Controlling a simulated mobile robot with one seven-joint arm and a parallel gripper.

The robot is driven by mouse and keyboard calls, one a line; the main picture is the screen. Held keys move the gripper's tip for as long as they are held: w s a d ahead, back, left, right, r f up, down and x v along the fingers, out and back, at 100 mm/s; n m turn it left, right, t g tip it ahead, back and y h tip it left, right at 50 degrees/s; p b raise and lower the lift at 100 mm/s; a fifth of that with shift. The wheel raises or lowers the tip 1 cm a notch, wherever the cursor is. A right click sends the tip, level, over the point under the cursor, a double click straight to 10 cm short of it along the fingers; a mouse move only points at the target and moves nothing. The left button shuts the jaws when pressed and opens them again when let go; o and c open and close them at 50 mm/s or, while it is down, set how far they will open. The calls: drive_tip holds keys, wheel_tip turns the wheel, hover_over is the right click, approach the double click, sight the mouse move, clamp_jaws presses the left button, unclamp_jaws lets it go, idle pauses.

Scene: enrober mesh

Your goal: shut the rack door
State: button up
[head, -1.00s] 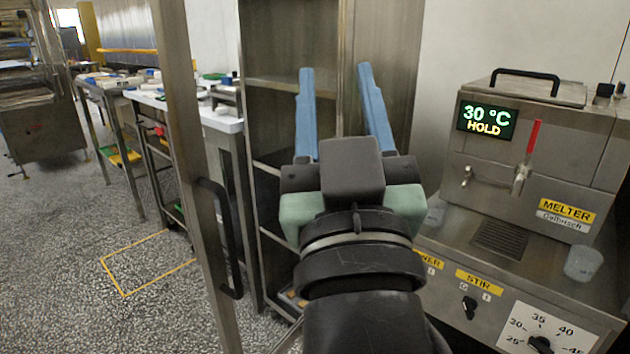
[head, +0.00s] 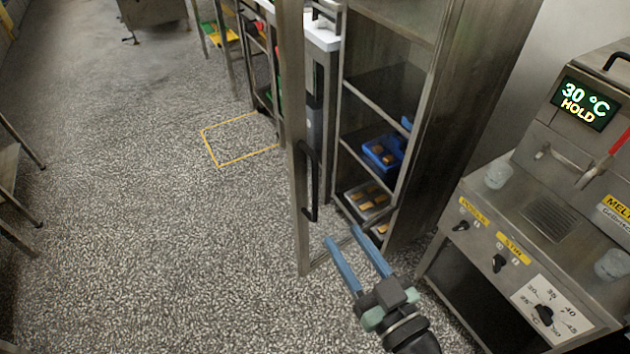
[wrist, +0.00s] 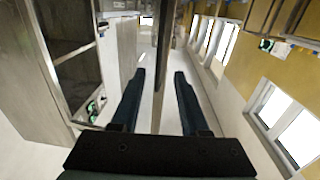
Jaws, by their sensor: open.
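The rack (head: 430,130) is a tall metal cabinet right of centre in the head view, with its shelves exposed. The rack door (head: 300,215) stands open as a narrow metal frame swung toward me, with a dark handle (head: 309,182) on its upright. Its bottom rail runs back toward the rack's front. My gripper (head: 343,236) is open and empty, appearing over the lower part of the door frame. In the wrist view, a grey upright (wrist: 165,60) shows between the spread fingers (wrist: 159,74); contact cannot be told. The rack's shelves (wrist: 70,65) are at left there.
The melter (head: 545,215) stands close at right, beside the rack. Blue bins (head: 384,150) and a tray of brown pieces (head: 367,200) sit on the rack's shelves. A yellow floor outline (head: 222,163) lies left of the door. The speckled floor (head: 150,240) is clear at left.

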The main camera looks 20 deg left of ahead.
sight(316, 195)
drive_tip(key=p+x, duration=0.1)
drive_tip(key=x, duration=1.1)
drive_tip(key=shift+d, duration=0.1)
clamp_jaws()
idle(1.0)
